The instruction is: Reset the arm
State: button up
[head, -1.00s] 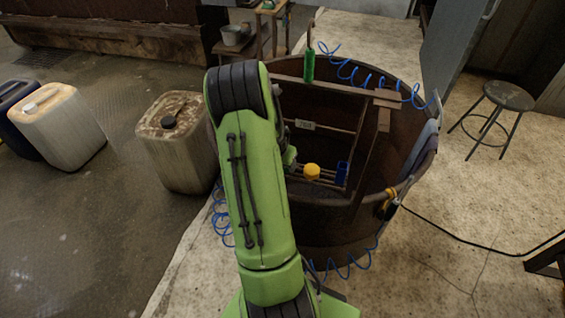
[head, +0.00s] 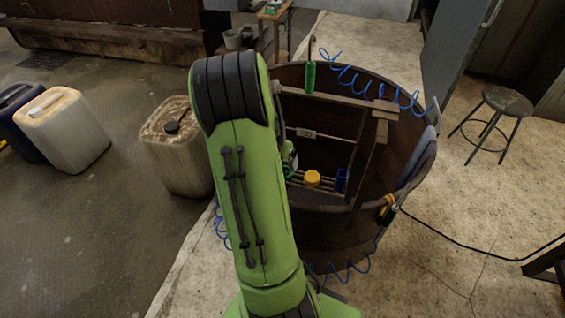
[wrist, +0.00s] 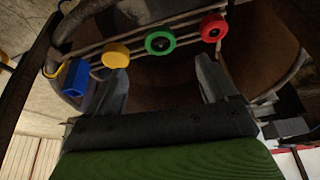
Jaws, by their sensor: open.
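My green arm (head: 245,190) stands raised in front of the round rusty tub (head: 400,130) in the head view and hides the tub's left part. My gripper (wrist: 165,88) shows in the wrist view with its two dark fingers wide apart and nothing between them. Past the fingers are a rack of thin rails (wrist: 130,42), a blue block (wrist: 76,77), a yellow ring (wrist: 116,55), a green ring (wrist: 160,41) and a red ring (wrist: 213,28). The yellow piece (head: 312,178) and blue piece (head: 341,180) also show in the head view. The gripper is hidden there behind the arm.
A wooden frame (head: 335,98) crosses the tub, with a green-handled tool (head: 310,77) at its back. Blue coiled hose (head: 375,85) runs along the rim. Jerrycans (head: 178,150) stand left. A stool (head: 508,101) stands right, with open floor around it.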

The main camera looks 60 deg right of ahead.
jog(key=p+v, duration=0.1)
jog(key=v, duration=0.5)
jog(key=shift+r, duration=0.3)
jog(key=shift+a, duration=0.15)
jog(key=w+a+r+n+t+y+p, duration=0.1)
jog(key=w+a+r+n+t+p, duration=0.2)
jog(key=a+r, duration=0.55)
jog(key=w+a+r+n+t+y+p, duration=0.1)
jog(key=w+a+r+n+p, duration=0.3)
jog(key=a+r, duration=0.5)
jog(key=s+a+r+n+p, duration=0.1)
jog(key=s+a+r+n, duration=0.1)
jog(key=a, duration=0.3)
jog(key=s+a+r+n+t+y+p, duration=0.1)
jog(key=s+a+r+n, duration=0.1)
jog(key=s+a+n, duration=0.2)
jog(key=s+a+r+n+y+p, duration=0.1)
jog(key=s+a+r+n+p, duration=0.1)
jog(key=a, duration=0.5)
jog(key=s+r+n, duration=0.1)
jog(key=n, duration=0.1)
jog(key=shift+s+a+n, duration=0.3)
jog(key=shift+s, duration=0.05)
